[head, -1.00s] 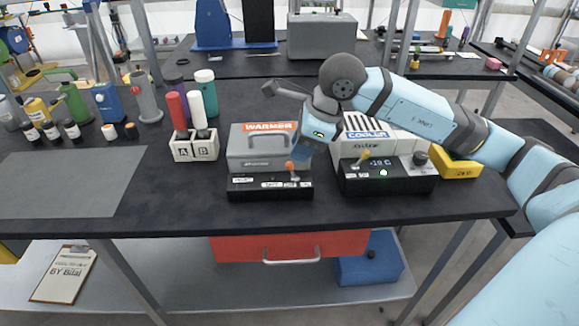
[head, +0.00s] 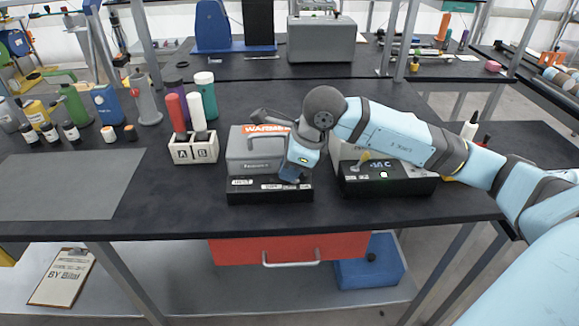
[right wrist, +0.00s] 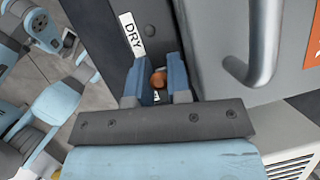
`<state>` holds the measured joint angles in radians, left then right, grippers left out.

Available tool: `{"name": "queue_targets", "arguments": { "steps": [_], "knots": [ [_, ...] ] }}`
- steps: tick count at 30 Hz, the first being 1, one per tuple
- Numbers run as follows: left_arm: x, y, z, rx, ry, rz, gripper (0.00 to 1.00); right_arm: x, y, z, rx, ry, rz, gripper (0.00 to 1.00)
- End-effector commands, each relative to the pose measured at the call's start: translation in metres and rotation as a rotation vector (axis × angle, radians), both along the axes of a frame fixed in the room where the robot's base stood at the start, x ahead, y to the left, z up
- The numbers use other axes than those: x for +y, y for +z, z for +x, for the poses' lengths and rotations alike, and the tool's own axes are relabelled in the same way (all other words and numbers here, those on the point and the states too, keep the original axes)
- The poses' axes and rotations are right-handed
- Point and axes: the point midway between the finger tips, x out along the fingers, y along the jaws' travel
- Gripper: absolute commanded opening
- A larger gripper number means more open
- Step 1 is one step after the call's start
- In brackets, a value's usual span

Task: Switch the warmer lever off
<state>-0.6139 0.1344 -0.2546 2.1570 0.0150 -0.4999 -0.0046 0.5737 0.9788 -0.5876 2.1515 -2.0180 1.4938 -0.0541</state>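The warmer (head: 250,152) is a grey box with an orange-and-white WARMER sign, set behind a black control base (head: 262,196) on the dark table. Its lever (right wrist: 158,79) has an orange knob, which shows in the right wrist view between my fingers; in the head view my gripper hides it. My right gripper (head: 293,176) reaches down over the right part of the base. In the right wrist view the two blue fingers of the right gripper (right wrist: 156,66) stand apart on either side of the knob, not visibly clamped on it. My left gripper is not in view.
The cooler's black base (head: 400,184) with its lit display stands just right, partly under my right arm. A white A/B holder (head: 194,150) with red and white cylinders stands left. The warmer's grey handle (right wrist: 262,50) is close beside the fingers. Table is clear in front.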

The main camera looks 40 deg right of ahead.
Motion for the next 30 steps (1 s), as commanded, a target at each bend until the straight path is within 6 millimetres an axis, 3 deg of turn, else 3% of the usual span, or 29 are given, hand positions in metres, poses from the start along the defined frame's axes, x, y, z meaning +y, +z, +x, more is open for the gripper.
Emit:
{"name": "queue_targets", "arguments": {
  "steps": [10, 20, 21, 22, 30],
  "knots": [
    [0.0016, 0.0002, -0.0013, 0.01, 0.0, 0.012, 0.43, 0.0057, -0.0013, 0.0037, 0.088, 0.001, -0.143, 0.0],
    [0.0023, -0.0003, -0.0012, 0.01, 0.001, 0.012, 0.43, 0.0057, -0.0026, 0.0037, 0.097, 0.0, -0.159, 0.0],
    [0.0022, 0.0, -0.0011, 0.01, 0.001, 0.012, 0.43, 0.0057, -0.0026, 0.0037, 0.097, 0.0, -0.159, 0.24],
    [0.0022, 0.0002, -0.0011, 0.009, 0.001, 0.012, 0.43, 0.0057, -0.0026, 0.0037, 0.097, 0.0, -0.159, 0.28],
    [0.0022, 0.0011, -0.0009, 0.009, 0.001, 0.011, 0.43, 0.0056, -0.0018, 0.0035, 0.096, 0.0, -0.159, 0.28]
  ]
}}
